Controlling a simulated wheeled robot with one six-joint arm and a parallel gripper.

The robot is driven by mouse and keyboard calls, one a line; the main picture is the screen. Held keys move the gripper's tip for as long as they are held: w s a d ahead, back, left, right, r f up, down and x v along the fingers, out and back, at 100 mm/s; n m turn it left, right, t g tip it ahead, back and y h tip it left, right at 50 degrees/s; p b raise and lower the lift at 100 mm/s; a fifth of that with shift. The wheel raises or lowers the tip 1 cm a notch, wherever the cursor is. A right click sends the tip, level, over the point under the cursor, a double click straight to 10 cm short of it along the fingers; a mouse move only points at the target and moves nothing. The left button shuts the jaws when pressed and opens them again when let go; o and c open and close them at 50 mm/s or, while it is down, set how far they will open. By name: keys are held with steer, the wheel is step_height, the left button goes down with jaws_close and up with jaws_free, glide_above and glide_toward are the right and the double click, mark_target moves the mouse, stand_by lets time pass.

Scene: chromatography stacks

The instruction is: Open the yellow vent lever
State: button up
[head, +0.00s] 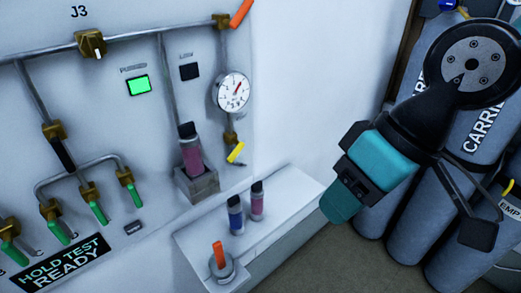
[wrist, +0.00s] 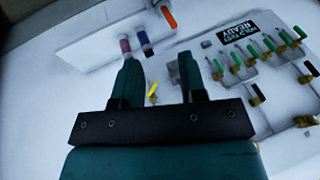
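The yellow vent lever (head: 236,152) sits on a brass valve (head: 230,137) at the lower end of the pipe below the round gauge (head: 233,92). It slants down to the left in the head view. In the wrist view the yellow lever (wrist: 153,91) shows between my two teal fingers, farther off. My gripper (head: 341,205) is to the right of the lever in the head view, apart from it and in front of the wall. The wrist view shows my gripper (wrist: 160,58) open, with nothing held between the fingers.
A holder (head: 197,185) with a pink vial is left of the lever. Below, a white ledge (head: 285,215) bears two vials and an orange-handled piece (head: 219,255). Green levers line the panel's left. Grey cylinders (head: 400,205) stand at right.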

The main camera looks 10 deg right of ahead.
steer(key=w+a+f+m+t+y+b, duration=0.25)
steer(key=w+f+m+t+b, duration=0.2)
steer(key=w+f+b, duration=0.4)
steer(key=m+t+y+b, duration=0.3)
steer(key=m+t+b, duration=0.2)
steer(key=t, duration=0.5)
glide_toward(236, 156)
steer(key=shift+m+g, duration=0.25)
steer(key=p+x, duration=0.7)
steer(key=r+p+x, duration=0.1)
steer(key=p+x, duration=0.2)
steer(key=x, duration=0.1)
steer(key=shift+w, duration=0.15)
steer(key=shift+w+a+f+p, duration=0.35)
steer(key=shift+w+p, duration=0.2)
steer(key=shift+p, duration=0.2)
steer(key=shift+c, duration=0.4)
